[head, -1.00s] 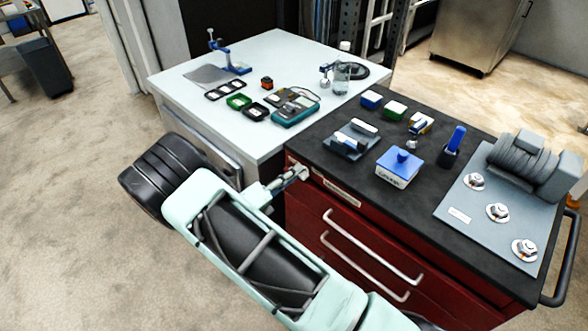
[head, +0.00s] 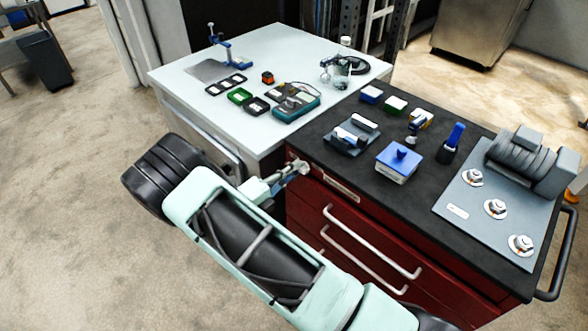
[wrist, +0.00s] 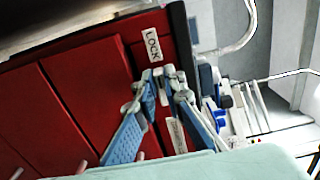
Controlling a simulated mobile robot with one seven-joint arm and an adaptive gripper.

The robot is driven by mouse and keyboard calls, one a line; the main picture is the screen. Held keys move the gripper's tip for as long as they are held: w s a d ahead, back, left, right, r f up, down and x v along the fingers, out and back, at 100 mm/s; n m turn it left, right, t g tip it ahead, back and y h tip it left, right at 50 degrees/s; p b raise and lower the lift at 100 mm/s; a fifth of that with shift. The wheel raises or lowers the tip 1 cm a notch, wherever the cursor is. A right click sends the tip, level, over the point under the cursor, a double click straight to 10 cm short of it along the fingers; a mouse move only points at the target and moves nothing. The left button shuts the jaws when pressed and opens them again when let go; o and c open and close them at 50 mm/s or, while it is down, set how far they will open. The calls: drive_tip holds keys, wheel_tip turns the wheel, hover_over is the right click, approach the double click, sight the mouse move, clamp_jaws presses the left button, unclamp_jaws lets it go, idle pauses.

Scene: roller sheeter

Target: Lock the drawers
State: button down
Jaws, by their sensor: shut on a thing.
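The red drawer cabinet (head: 330,215) stands in the middle of the head view, with two light bar handles on its front. Its visible drawer fronts look closed. My gripper (head: 298,168) is at the cabinet's upper left front corner. In the wrist view a white label reading LOCK (wrist: 153,45) is on the red front, just above the fingertips. My gripper (wrist: 163,92) shows there with blue-padded fingers, tips close together and shut on a small part below the label. The fingers mostly hide that part, so its shape and turn cannot be told.
The cabinet's dark top (head: 330,180) holds a blue box (head: 398,163), a blue-handled tool in a holder (head: 450,142) and a grey roller machine (head: 525,165). A white table (head: 265,50) with small tools adjoins behind left. Open floor lies at left.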

drive_tip(key=shift+w+d+r, duration=0.1)
drive_tip(key=shift+d, duration=0.05)
drive_tip(key=c, duration=2)
unclamp_jaws()
